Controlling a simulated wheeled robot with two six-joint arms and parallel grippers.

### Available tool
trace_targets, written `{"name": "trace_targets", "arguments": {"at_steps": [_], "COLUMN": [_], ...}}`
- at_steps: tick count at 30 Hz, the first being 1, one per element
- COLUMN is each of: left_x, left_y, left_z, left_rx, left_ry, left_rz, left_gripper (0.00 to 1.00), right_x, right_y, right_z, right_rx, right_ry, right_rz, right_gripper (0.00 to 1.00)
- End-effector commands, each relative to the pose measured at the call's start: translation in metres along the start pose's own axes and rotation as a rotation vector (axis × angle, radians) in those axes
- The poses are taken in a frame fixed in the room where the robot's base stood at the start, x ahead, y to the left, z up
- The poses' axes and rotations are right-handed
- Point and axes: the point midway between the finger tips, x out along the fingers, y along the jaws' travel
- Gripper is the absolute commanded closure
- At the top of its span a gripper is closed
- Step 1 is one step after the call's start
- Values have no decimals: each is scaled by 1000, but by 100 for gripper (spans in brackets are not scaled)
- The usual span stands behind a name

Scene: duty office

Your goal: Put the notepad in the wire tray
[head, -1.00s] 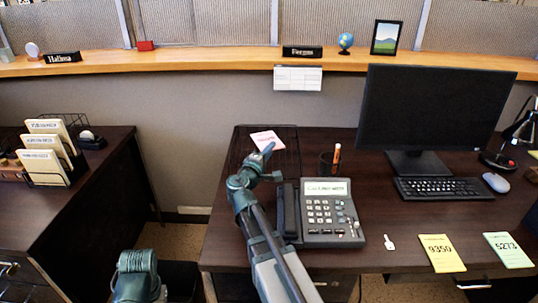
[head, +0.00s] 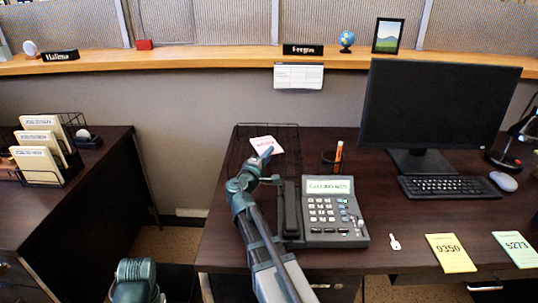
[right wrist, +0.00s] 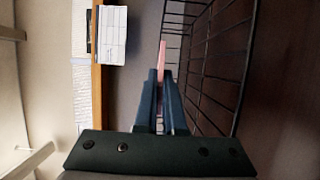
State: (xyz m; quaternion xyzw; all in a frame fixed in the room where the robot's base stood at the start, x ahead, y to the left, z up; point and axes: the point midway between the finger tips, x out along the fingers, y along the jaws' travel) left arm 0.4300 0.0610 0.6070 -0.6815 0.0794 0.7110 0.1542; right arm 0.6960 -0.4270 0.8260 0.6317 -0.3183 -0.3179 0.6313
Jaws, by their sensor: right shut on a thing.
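The notepad (head: 265,143) is a small white and pink pad near the back left of the main desk. My right gripper (head: 267,153) is shut on it; the right wrist view shows the notepad's pink edge (right wrist: 162,50) between the fingers (right wrist: 160,78). The wire tray (head: 294,133) is a black wire frame at the desk's back left corner. In the head view the notepad overlaps the tray's area. In the right wrist view the tray's wires (right wrist: 205,60) run just right of the fingers. I cannot tell how high the notepad is above the tray floor.
A desk phone (head: 325,212) stands close to the right of my right arm. A pen cup (head: 329,163) with an orange item is right of the tray. A partition wall rises behind.

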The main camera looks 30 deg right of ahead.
Motion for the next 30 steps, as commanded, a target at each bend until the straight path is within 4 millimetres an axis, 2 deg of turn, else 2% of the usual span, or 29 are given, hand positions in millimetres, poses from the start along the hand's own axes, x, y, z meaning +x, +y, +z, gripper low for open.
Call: {"name": "trace_targets", "arguments": {"at_steps": [8, 9, 14, 22, 27, 30], "left_x": [6, 6, 6, 5, -11, -6], "left_y": [0, 0, 0, 0, -1, 0], "left_z": [0, 0, 0, 0, 1, 0], "left_rx": [0, 0, 0, 0, 0, 0], "left_ry": [0, 0, 0, 0, 0, 0], "left_rz": [-1, -1, -1, -1, 1, 1], "left_gripper": [50, 50, 50, 50, 50, 50], "right_x": [0, 0, 0, 0, 0, -23], "right_y": [-6, -6, -6, -5, 11, 6], "right_z": [0, 0, 0, 0, 0, 1], "right_rx": [0, 0, 0, 0, 0, 0], "right_ry": [0, 0, 0, 0, 0, 3], "right_rz": [0, 0, 0, 0, 0, 0], "right_gripper": [100, 92, 64, 64, 64, 64]}}
